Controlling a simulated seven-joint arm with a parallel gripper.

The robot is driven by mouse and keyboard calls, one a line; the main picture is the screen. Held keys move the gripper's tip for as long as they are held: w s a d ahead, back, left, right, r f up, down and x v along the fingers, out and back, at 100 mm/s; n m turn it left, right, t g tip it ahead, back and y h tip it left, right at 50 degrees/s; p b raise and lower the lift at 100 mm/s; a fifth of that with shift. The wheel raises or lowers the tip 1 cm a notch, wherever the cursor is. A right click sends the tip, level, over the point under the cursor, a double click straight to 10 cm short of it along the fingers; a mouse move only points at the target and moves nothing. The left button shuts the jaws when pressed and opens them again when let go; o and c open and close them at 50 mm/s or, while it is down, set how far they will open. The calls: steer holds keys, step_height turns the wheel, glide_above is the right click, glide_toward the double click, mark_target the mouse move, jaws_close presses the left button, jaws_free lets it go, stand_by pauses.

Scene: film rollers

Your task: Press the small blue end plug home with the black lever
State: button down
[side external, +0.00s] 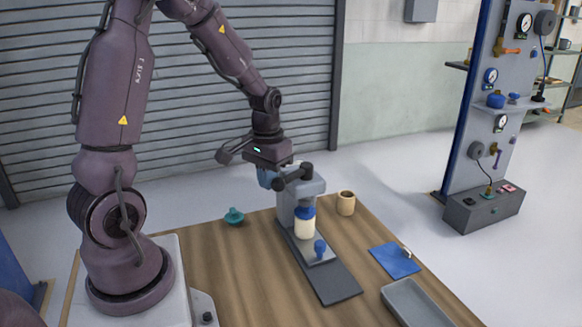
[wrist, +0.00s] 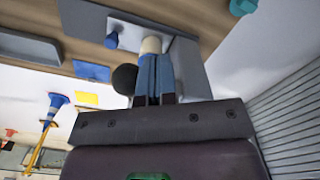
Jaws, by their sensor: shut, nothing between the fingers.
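My gripper (side external: 268,182) is shut and empty, its blue fingers close beside the black lever (side external: 296,175) on the grey press (side external: 311,188). I cannot tell whether they touch it. In the wrist view the fingers (wrist: 155,78) are together, with the lever's round black knob (wrist: 124,79) just left of them. A cream roller (side external: 304,230) stands upright under the press head, with a blue part (side external: 305,212) at its top. A small blue plug-like piece (side external: 320,248) stands on the press's base in front of the roller; it also shows in the wrist view (wrist: 112,40).
A teal piece (side external: 233,216) lies left of the press, and a tan cup (side external: 346,203) stands right of it. A blue cloth (side external: 392,262) and a grey tray (side external: 412,304) lie further right. The wooden table (side external: 245,275) is clear at front left.

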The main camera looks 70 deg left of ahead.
steer(key=shift+d, duration=0.1)
steer(key=shift+w+d, duration=0.2)
steer(key=shift+d, duration=0.4)
step_height(320, 180, up, 7)
steer(key=s+a, duration=0.1)
steer(key=shift+a, duration=0.2)
stand_by(0.9)
steer(key=s+d+r+m+t, duration=0.2)
steer(key=s+d+r+m, duration=0.1)
steer(key=d, duration=0.5)
steer(key=s+d+r+m+t, duration=0.3)
steer(key=d+r, duration=0.3)
steer(key=d, duration=0.2)
steer(key=shift+s+d+r+t, duration=0.2)
steer(key=shift+s+d+t, duration=0.15)
steer(key=shift+s, duration=0.35)
